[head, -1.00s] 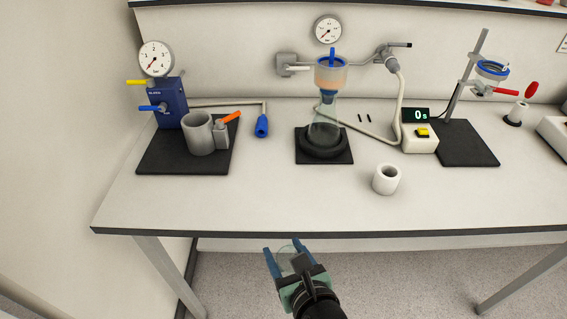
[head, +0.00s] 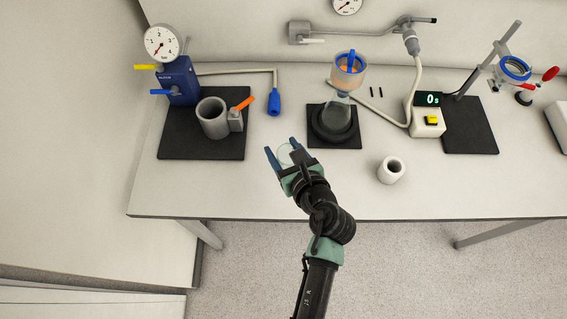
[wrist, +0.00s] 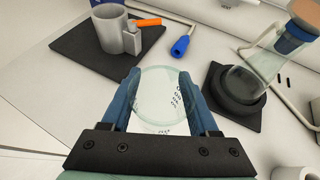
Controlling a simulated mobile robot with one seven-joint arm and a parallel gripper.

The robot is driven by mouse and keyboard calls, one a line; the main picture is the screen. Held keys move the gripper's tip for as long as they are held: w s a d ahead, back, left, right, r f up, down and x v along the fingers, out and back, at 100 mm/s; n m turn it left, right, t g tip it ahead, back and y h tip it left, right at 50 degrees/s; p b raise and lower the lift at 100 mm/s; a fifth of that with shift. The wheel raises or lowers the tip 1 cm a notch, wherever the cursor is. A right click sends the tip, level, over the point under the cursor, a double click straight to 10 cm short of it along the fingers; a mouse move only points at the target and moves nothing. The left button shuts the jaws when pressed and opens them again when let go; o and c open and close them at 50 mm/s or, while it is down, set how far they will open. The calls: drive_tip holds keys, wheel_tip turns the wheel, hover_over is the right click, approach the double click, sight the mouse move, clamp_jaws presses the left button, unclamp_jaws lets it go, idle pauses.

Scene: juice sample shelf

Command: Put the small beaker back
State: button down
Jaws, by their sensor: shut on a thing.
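My gripper (head: 283,156) is over the front part of the bench, between the left mat and the flask. Its blue fingers are shut on the small beaker (wrist: 163,97), a clear glass one with dark graduation marks. The beaker is faint in the head view (head: 290,154), partly hidden by the fingers. In the wrist view it sits between both fingers with its round rim showing. I cannot tell the exact height of the beaker above the bench.
A grey metal cup (head: 213,118) with an orange handle stands on the left black mat (head: 185,150). A flask with a funnel (head: 337,118) stands in a black ring to the right. A white cup (head: 391,170) stands front right. Bare bench (head: 240,185) lies in front.

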wheel_tip(320, 180, down, 9)
drive_tip(key=shift+s+f+b, duration=0.1)
drive_tip(key=shift+f+b, duration=0.05)
drive_tip(key=shift+b, duration=0.75)
drive_tip(key=shift+f, duration=0.1)
drive_tip(key=shift+c, duration=0.7)
unclamp_jaws()
